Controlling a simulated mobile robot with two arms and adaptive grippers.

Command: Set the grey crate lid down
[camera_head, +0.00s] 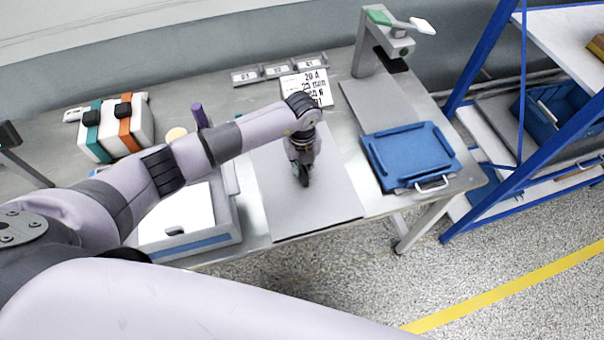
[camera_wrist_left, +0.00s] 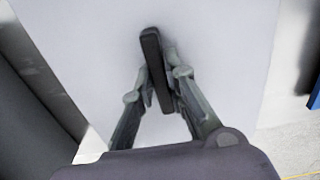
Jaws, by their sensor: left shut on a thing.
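The grey crate lid (camera_head: 335,200) is a flat light panel over the middle of the bench. It fills most of the left wrist view (camera_wrist_left: 225,45). My left gripper (camera_head: 304,172) is above the lid's centre, pointing down, shut on its black bar handle. The handle (camera_wrist_left: 152,45) runs between the two fingers in the left wrist view. The lid looks roughly level; I cannot tell whether it touches the bench top. My right gripper is not in view.
A grey box with a blue stripe (camera_head: 205,244) stands just left of the lid. A blue tray (camera_head: 410,152) is at its right. A blue-framed rack (camera_head: 485,55) stands at the right.

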